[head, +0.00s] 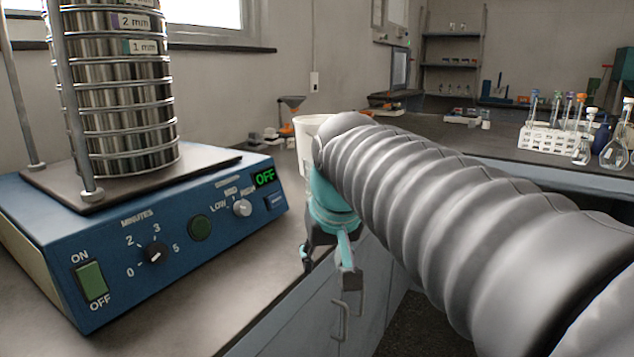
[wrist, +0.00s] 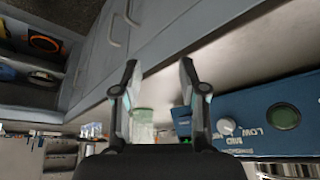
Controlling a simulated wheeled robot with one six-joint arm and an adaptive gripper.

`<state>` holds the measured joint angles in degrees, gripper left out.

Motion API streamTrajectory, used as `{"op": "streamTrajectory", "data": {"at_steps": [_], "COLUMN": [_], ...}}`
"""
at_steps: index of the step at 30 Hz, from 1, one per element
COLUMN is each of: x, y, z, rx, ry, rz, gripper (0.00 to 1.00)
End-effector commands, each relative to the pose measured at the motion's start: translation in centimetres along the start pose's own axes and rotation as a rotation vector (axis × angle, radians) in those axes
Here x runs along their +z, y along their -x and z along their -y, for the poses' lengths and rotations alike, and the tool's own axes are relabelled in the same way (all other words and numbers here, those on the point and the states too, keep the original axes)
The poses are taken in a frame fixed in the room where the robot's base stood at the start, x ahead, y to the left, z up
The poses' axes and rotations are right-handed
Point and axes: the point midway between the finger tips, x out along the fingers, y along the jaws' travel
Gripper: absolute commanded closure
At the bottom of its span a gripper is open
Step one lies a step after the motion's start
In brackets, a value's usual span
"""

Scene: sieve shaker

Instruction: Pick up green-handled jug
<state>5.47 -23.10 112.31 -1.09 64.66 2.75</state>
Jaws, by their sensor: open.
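A white jug (head: 303,142) stands on the counter behind my arm in the head view. Only its upper left part shows, and its handle is hidden. My gripper (head: 326,262) hangs below the arm at the counter's front edge, nearer the camera than the jug. In the wrist view my gripper (wrist: 158,64) has its two fingers spread apart. A pale greenish object (wrist: 143,118) shows between the finger bases there. I cannot tell whether it is the jug, and no contact is clear.
The blue sieve shaker (head: 170,235) with its sieve stack (head: 120,95) stands left of my gripper. It also shows in the wrist view (wrist: 262,108). A cabinet front with a handle (head: 340,320) lies below the counter edge. A test tube rack (head: 550,140) and flasks stand far right.

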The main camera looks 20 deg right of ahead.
Motion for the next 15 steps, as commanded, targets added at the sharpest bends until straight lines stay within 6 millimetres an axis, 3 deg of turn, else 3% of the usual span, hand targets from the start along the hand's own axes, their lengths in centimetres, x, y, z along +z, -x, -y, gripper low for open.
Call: {"op": "streamTrajectory", "data": {"at_steps": [1, 6, 15], "x": [-2.8, -10.5, -21.4], "y": [0.7, 2.5, 3.2], "z": [-0.6, -2.6, -7.0], "rx": [0.012, 0.045, 0.100], "ry": [-0.022, -0.090, -0.211], "rz": [0.006, 0.023, 0.049], "gripper": [0.58, 0.58, 0.58]}}
